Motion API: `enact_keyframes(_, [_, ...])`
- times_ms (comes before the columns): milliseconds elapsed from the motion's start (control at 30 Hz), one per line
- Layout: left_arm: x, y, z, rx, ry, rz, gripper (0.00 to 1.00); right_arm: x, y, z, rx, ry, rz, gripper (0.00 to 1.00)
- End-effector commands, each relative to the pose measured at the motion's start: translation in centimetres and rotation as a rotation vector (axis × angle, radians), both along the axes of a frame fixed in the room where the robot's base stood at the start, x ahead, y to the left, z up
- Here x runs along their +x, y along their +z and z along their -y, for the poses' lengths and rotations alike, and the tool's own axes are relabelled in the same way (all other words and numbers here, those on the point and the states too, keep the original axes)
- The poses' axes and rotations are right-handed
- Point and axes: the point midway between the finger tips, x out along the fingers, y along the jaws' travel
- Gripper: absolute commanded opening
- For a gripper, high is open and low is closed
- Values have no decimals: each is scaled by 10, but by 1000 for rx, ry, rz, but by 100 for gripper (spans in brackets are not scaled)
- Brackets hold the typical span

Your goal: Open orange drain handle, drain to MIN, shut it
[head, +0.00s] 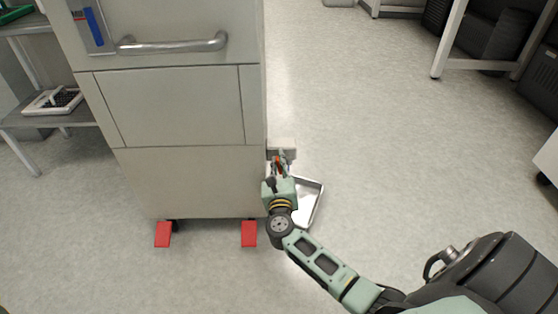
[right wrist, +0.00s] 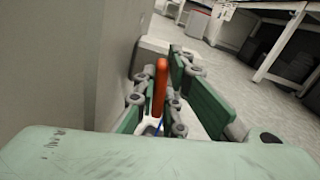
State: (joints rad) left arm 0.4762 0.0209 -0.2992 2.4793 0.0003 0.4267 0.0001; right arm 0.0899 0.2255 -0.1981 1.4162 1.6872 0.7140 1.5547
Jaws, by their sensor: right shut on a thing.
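The orange drain handle (right wrist: 160,88) stands upright between the fingers of my right gripper (right wrist: 158,96) in the right wrist view. In the head view my right gripper (head: 279,163) is low at the right side of the grey cabinet (head: 190,178), shut on the handle. Only a small orange bit of the handle (head: 277,160) shows there. A level gauge (head: 96,28) with a blue column is on the cabinet front at top left; its MIN mark is too small to read. My left gripper is not in view.
A shallow metal tray (head: 318,202) lies on the floor below my right gripper, partly hidden by my arm. Two red wedges (head: 163,234) (head: 249,234) are at the cabinet base. A metal bar handle (head: 172,46) crosses the cabinet front. Floor to the right is clear.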

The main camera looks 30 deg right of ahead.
Motion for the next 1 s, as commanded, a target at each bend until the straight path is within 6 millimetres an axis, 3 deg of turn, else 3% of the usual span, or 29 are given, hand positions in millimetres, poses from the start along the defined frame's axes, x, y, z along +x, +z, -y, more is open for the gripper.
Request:
enact_keyframes(367, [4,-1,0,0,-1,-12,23,0,-1,0,-43,1,-28,0])
enact_keyframes(400, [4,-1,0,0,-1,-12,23,0,-1,0,-42,1,-27,13])
enact_keyframes(467, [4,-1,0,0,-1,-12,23,0,-1,0,-42,1,-27,18])
enact_keyframes(767, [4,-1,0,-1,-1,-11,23,0,-1,-1,-41,1,-27,18])
enact_keyframes(1000, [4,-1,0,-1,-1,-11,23,-26,-2,-16,-39,0,-29,18])
